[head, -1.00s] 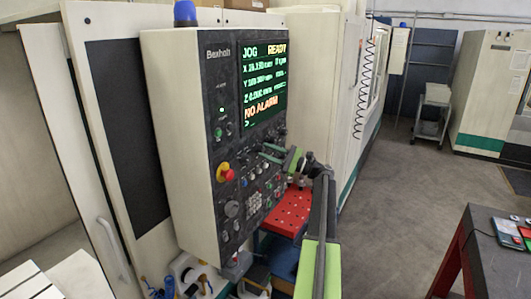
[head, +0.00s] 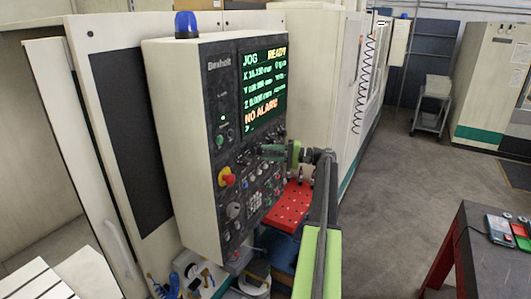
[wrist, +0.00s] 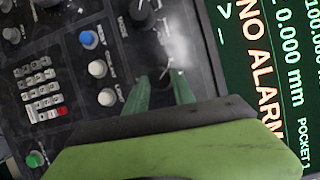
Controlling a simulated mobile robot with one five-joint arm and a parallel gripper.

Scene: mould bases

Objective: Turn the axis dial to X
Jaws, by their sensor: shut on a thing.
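The machine's control panel (head: 222,130) is dark, with a lit screen (head: 262,85) reading JOG, READY and NO ALARM. In the wrist view, the green fingers of my gripper (wrist: 162,82) are shut on a small dark dial (wrist: 165,76) with a pale mark. The fingers and the blur hide much of this dial, and I cannot read its label or setting. Another dial (wrist: 140,10), by the word MODE, lies near the top edge.
Blue (wrist: 88,39) and white buttons (wrist: 97,68) sit beside the held dial, with a keypad (wrist: 40,92) farther left. A red emergency stop (head: 227,178) sticks out of the panel. A dark-topped table (head: 480,245) stands at the right; the floor between is clear.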

